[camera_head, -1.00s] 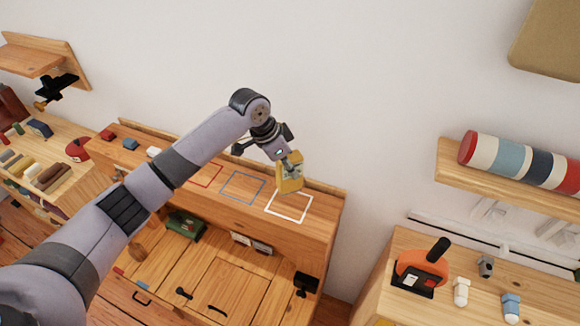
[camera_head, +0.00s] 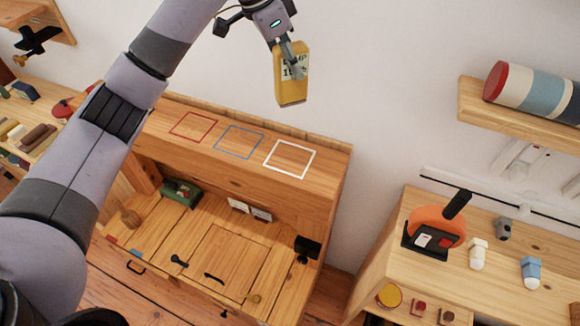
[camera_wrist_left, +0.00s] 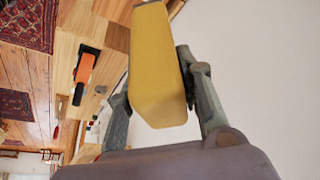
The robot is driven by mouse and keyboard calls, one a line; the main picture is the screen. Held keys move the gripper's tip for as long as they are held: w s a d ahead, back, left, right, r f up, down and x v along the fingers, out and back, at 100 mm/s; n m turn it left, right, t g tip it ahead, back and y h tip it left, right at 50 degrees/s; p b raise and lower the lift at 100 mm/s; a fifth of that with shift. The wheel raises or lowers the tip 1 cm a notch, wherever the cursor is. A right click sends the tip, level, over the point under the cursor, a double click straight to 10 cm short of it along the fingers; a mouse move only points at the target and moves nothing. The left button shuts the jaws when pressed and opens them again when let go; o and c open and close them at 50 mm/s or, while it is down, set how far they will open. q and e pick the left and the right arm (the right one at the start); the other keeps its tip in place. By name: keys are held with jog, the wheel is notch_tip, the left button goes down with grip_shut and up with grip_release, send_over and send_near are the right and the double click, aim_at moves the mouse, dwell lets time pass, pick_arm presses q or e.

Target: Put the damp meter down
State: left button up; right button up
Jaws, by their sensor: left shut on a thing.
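The damp meter (camera_head: 291,90) is a yellow, boxy device with a pale display face. My left gripper (camera_head: 294,60) is shut on its upper part and holds it in the air, apart from the wooden cabinet's top (camera_head: 330,150). In the left wrist view the yellow body (camera_wrist_left: 156,70) sits between the two fingers. The cabinet top bears a red square outline (camera_head: 194,126), a blue one (camera_head: 239,142) and a white one (camera_head: 289,158), all empty. The meter appears above and behind the white outline. My right gripper is not in view.
A green item (camera_head: 181,192) lies inside the open cabinet below. A second wooden unit at right holds an orange round tool (camera_head: 436,226) and small bottles. A shelf with a striped roll (camera_head: 535,88) hangs above it. The cabinet top around the outlines is clear.

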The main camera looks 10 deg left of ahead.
pick_arm(q)
jog(key=shift+s+r, duration=0.15)
jog(key=shift+r, duration=0.1)
notch_tip(320, 180, down, 20)
jog(key=p, duration=0.4)
jog(key=shift+r+p, duration=0.25)
jog(key=shift+p, duration=0.1)
jog(key=o, duration=1.2)
jog(key=shift+f, duration=0.15)
jog(key=shift+c, duration=0.2)
jog(key=b+v, duration=0.2)
jog(key=v, duration=1)
jog(key=shift+b, duration=0.4)
